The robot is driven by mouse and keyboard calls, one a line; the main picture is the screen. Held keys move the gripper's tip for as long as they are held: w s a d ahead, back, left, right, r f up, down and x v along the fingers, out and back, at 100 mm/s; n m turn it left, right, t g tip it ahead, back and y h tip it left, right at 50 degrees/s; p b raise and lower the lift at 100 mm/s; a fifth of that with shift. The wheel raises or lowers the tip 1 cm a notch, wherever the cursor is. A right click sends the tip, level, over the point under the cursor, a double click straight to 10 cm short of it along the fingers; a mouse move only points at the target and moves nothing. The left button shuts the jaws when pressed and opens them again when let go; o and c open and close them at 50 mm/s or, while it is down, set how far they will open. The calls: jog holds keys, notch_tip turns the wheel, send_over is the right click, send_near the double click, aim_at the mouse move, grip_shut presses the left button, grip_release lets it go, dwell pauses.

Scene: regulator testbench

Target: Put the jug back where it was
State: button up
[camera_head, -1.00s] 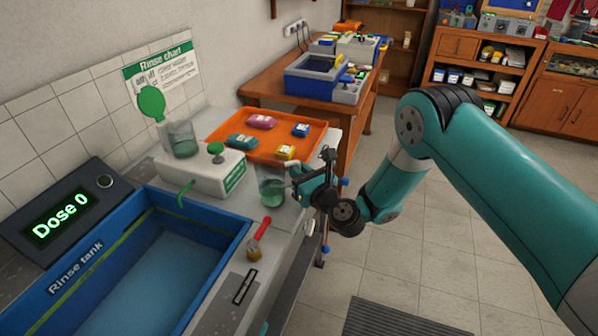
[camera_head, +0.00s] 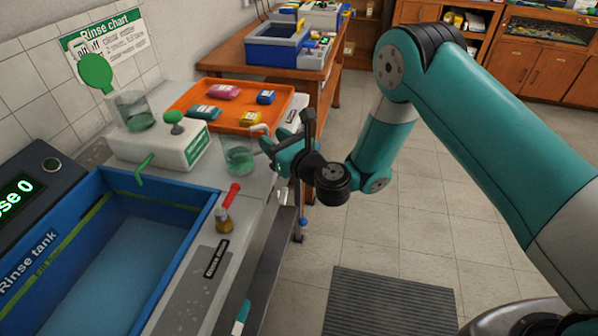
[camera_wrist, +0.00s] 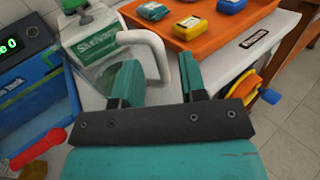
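A clear glass jug (camera_head: 240,157) with green liquid low inside stands upright on the grey counter, in front of the orange tray. My gripper (camera_head: 274,150) is beside it on its right, at the handle. In the wrist view the jug's pale handle (camera_wrist: 158,50) curves down into the space between my two fingers (camera_wrist: 158,82). The fingers look apart, with a gap beside the handle, so they are not clearly pressed on it. The jug's clear body is hard to make out in the wrist view.
The orange tray (camera_head: 190,101) with several coloured packs is behind.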

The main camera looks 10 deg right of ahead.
jog(key=b+v, duration=0.8)
jog(key=b, duration=0.6)
jog(key=shift+s+d, duration=0.15)
jog(key=shift+s, duration=0.2)
jog(key=s+a+r+n+g+y, duration=0.2)
jog(key=s+n+g, duration=0.35)
jog(key=n, duration=0.45)
jog(key=s+a+r+n+g+y, duration=0.2)
jog(key=s+a+n+g, duration=0.3)
jog(key=n, duration=0.6)
jog(key=s+d+f+n+g+h, duration=0.3)
jog(key=s+d+n+h, duration=0.7)
jog(key=s+d+n, duration=0.4)
jog(key=shift+s+d+n+g, duration=0.4)
jog(key=shift+d+n+g, duration=0.25)
jog(key=shift+d, duration=0.45)
